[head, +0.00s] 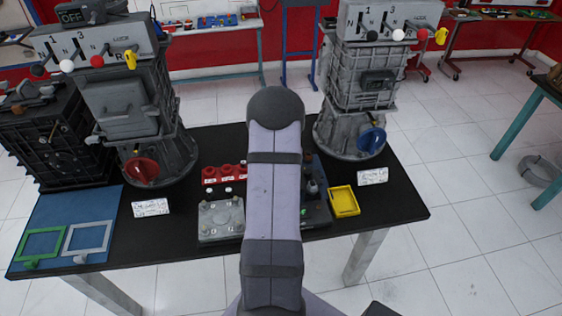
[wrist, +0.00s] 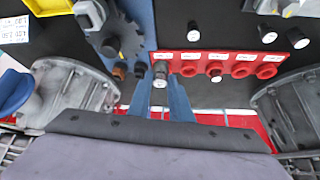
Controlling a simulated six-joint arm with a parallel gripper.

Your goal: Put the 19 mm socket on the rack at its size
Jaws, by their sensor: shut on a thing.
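My gripper (wrist: 160,80) shows in the wrist view as two blue fingers, shut on a small dark socket (wrist: 160,68) with a pale end. The held socket is beside the left end of the red rack (wrist: 228,58); I cannot tell whether it touches the rack. The rack has white size labels, too small to read. In the head view, the rack (head: 211,181) is left of my arm, which hides my gripper.
Loose white-topped sockets (wrist: 268,36) lie on the black table beyond the rack. A dark gear (wrist: 120,42) on a blue base stands left of my fingers. A grey plate (head: 220,220) and a yellow tray (head: 344,201) flank my arm. Large grey gearbox housings (head: 362,85) stand behind.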

